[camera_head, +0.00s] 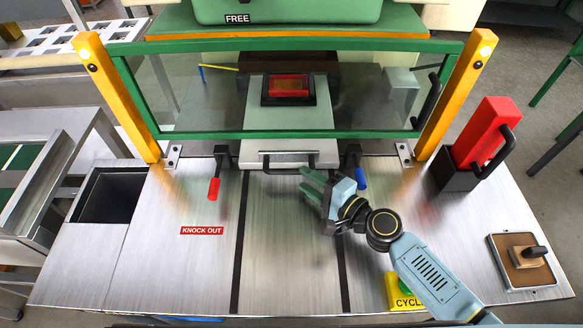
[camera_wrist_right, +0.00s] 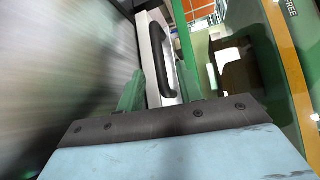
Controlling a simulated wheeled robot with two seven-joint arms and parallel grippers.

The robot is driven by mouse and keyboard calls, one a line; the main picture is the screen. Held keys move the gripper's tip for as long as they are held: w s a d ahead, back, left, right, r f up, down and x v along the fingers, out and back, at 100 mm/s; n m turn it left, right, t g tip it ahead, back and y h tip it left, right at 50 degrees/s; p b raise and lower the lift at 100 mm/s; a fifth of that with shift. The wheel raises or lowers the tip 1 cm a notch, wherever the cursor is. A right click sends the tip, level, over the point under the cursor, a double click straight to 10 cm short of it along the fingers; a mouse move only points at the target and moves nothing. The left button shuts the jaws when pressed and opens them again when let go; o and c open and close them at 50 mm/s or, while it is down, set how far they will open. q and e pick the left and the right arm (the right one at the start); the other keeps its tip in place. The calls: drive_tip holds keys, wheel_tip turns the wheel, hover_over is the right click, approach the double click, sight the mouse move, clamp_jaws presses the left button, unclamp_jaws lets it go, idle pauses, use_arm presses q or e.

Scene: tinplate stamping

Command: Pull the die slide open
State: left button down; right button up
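The die slide (camera_head: 290,122) is a pale grey-green plate carrying a dark die with a red top (camera_head: 288,87), seen through the clear guard. Its light front face (camera_head: 275,159) lies just in front of the guard's lower rail. A black bar handle (camera_head: 289,172) is on that front; it also shows in the right wrist view (camera_wrist_right: 166,65). My right gripper (camera_head: 309,186) is open with green fingers, just in front of the handle's right end. In the wrist view the handle appears beyond and between the fingertips (camera_wrist_right: 158,85), with no clear contact. My left gripper is out of view.
The green-framed guard (camera_head: 290,135) stands between yellow posts (camera_head: 117,97). A red-handled lever (camera_head: 214,188) and a blue-handled one (camera_head: 360,178) flank the slide. A red block (camera_head: 489,130) sits in a black holder at right; a stamp tray (camera_head: 498,250) is front right. The bench front is clear left of my arm.

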sight(296, 173)
drive_tip(key=x, duration=0.6)
drive_tip(key=shift+c, duration=0.5)
clamp_jaws()
